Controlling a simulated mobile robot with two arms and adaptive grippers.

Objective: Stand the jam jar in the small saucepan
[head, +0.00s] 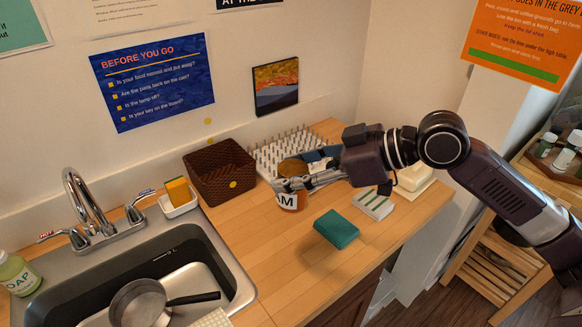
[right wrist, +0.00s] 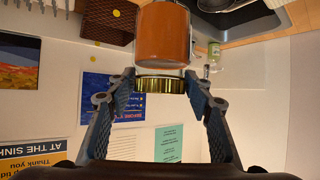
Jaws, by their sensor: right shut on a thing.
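The small saucepan (head: 138,303) is grey with a dark handle and sits in the sink at lower left, well away from the jar. My left gripper is not in view.
A brown basket (head: 220,178) and a spiked drying rack (head: 290,148) stand behind the jar. A teal cloth-like block (head: 336,229) and a striped box (head: 374,204) lie to its right. The faucet (head: 85,205) and a sponge holder (head: 178,203) edge the sink (head: 226,262). Counter between sink and jar is clear.

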